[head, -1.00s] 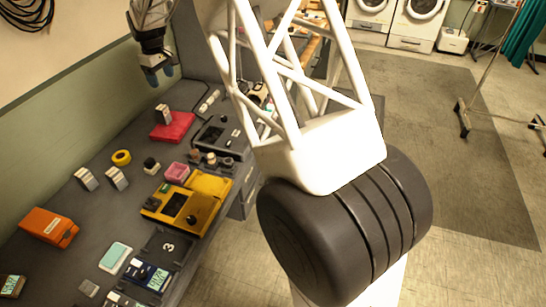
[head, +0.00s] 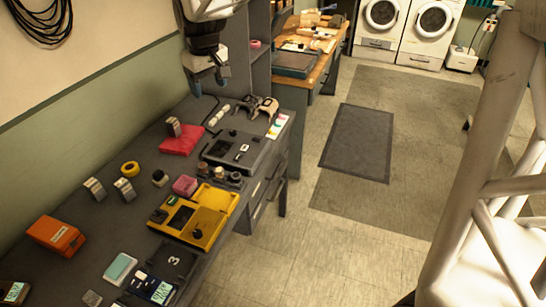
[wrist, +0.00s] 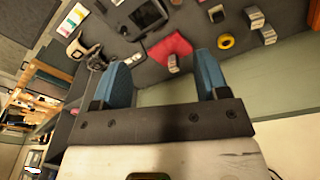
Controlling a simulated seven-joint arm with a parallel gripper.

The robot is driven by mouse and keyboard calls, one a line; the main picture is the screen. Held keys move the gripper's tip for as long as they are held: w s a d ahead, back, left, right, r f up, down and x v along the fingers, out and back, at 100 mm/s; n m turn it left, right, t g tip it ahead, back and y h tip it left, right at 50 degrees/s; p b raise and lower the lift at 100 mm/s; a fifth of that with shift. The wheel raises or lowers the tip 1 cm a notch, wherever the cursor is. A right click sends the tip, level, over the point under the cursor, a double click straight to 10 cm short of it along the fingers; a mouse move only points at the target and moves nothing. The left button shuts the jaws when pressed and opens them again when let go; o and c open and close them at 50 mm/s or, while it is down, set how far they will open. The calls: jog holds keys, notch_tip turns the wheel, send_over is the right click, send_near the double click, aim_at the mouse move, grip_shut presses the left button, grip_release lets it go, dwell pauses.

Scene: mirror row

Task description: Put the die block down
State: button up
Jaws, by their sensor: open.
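A small block with pale and grey faces (head: 174,127), which looks like the die block, rests on a red pad (head: 186,145) on the dark bench. My gripper (head: 208,82) is open and empty in the air above and behind the pad, touching nothing. In the wrist view its blue fingers (wrist: 163,65) stand apart. The red pad (wrist: 168,44) and the block (wrist: 173,63) show beyond the gap between them. Two similar blocks stand on the bench, one at the left (head: 95,188) and one beside it (head: 125,189).
A yellow ring (head: 130,168), an orange box (head: 56,234), a pink container (head: 184,186), a yellow device (head: 199,217) and a dark device (head: 236,152) crowd the bench. Headphone-like items (head: 262,108) lie at the far end. The green wall borders the left.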

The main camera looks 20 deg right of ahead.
jog(key=s+d+f+m, duration=0.2)
jog(key=s, duration=1.4)
jog(key=s+d+f+m+t, duration=0.1)
jog(key=s+d+f+m, duration=0.1)
jog(key=s, duration=1.4)
jog(key=shift+s+d+f, duration=0.2)
jog(key=shift+s+d, duration=0.2)
jog(key=shift+d, duration=0.15)
jog(key=shift+o, duration=0.4)
jog(key=shift+w, duration=0.15)
